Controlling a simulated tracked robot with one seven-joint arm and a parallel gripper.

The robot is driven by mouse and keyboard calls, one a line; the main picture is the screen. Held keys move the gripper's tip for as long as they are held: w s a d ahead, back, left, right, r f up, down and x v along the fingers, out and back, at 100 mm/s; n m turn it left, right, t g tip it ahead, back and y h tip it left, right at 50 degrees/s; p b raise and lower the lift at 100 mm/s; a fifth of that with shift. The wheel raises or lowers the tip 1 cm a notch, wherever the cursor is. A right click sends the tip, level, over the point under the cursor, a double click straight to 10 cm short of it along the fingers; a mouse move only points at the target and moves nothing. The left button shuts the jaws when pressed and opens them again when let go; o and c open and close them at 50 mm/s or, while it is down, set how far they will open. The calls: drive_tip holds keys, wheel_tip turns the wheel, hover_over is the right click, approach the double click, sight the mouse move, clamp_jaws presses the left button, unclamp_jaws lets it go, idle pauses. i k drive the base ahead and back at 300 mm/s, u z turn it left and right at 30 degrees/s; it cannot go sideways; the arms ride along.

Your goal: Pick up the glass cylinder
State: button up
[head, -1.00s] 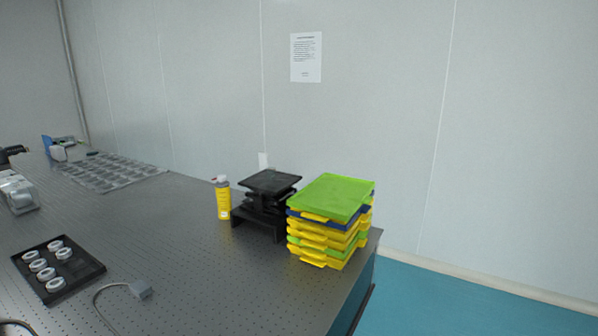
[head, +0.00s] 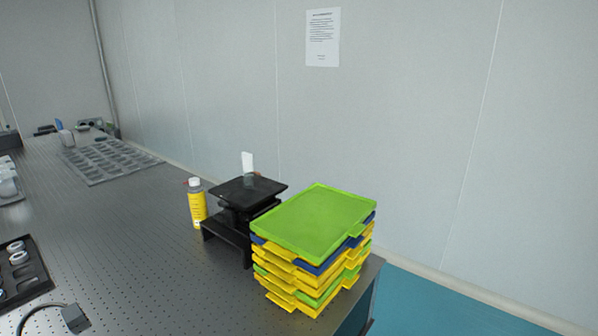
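I see no thing that is clearly the glass cylinder. A small upright piece (head: 248,162), white above and seemingly see-through lower down, stands at the back of a black raised platform (head: 238,194) in the head view. It may be the glass cylinder, but it is too small to tell. I cannot tell whether it stands on the platform or just behind it. My gripper is not in view.
A stack of green, yellow and blue trays (head: 315,222) stands at the table corner, right of the platform. A yellow bottle (head: 197,205) stands left of it. A black tray with white rings (head: 22,262) lies at left. The perforated table (head: 130,220) is clear mid-left.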

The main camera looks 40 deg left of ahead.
sight(248, 178)
drive_tip(key=i, duration=2.05)
drive_tip(key=u, duration=2.4)
drive_tip(key=i, duration=0.15)
drive_tip(key=u, duration=2.15)
drive_tip(key=i, duration=0.7)
drive_tip(key=u, duration=0.1)
